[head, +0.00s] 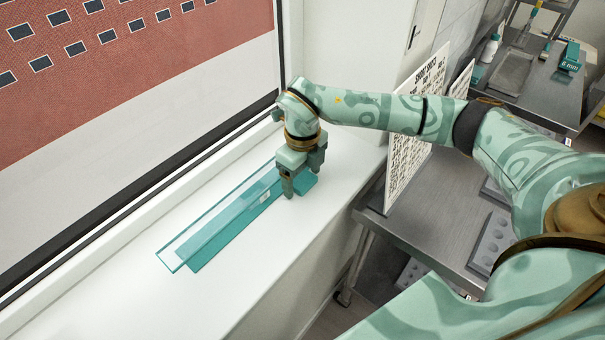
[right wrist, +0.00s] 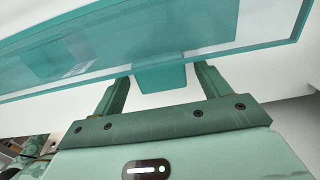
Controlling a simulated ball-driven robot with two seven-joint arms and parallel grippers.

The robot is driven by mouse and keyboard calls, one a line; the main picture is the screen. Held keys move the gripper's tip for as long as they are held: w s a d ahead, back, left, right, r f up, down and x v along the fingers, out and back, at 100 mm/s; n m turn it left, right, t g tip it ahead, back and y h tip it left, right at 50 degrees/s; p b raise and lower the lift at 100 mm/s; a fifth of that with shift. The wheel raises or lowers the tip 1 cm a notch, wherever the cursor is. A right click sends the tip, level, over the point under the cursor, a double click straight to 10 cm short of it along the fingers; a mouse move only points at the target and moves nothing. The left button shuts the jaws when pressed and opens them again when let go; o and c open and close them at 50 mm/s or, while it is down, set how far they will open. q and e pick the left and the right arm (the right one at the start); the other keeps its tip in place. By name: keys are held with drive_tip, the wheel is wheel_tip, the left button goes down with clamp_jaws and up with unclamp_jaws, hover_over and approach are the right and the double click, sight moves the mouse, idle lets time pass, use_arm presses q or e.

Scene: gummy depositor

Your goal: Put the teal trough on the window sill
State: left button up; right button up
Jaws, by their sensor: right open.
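The teal trough (head: 225,222), long with see-through walls, lies lengthwise on the white window sill (head: 110,300), beside the window. It also shows across the top of the right wrist view (right wrist: 200,35). My right gripper (head: 301,184) is over the trough's far right end, pointing down. In the right wrist view its two open fingers (right wrist: 162,82) stand on either side of a teal tab (right wrist: 160,77) at the trough's edge, with gaps between tab and fingers. My left gripper is in neither view.
The window frame (head: 150,195) runs along the sill's back. Right of the sill stands a steel table (head: 435,215) with an upright printed board (head: 412,140) and a grey mould tray (head: 493,240). The sill's near left part is clear.

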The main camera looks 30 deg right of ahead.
wheel_tip(320, 180, up, 12)
drive_tip(key=p, duration=0.1)
drive_tip(key=shift+r, duration=0.15)
idle(0.4)
